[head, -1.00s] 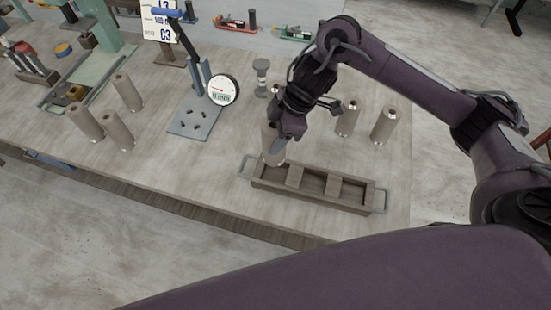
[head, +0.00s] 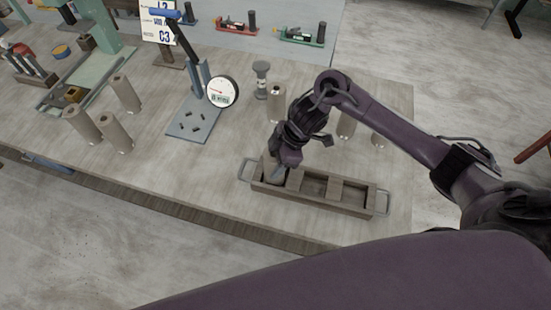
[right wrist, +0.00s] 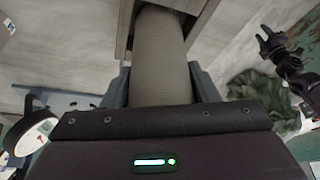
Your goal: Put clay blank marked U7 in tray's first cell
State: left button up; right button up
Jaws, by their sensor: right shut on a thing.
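My right gripper (head: 279,174) is shut on a grey-brown clay cylinder (head: 270,167), seen at the left end of the wooden tray (head: 325,205). In the right wrist view the cylinder (right wrist: 160,55) stands between the two fingers, its far end between the tray's walls (right wrist: 124,28). It looks lowered at least partly into the leftmost cell; whether it touches the bottom is hidden. The tray's other two cells look empty. No U7 mark is readable. My left gripper (right wrist: 268,42) shows at the right of the right wrist view, its fingers apart and empty.
Several similar cylinders stand on the table, some at the left (head: 126,95) and some behind my right arm (head: 346,124). A dial gauge (head: 222,92) on a grey stand and a small grey spool-shaped piece (head: 261,80) stand behind the tray. Bare tabletop lies left of the tray.

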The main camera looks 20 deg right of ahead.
jog(key=shift+f, duration=0.15)
jog(key=o, duration=1.5)
jog(key=shift+o, duration=0.2)
jog(key=v, duration=1.2)
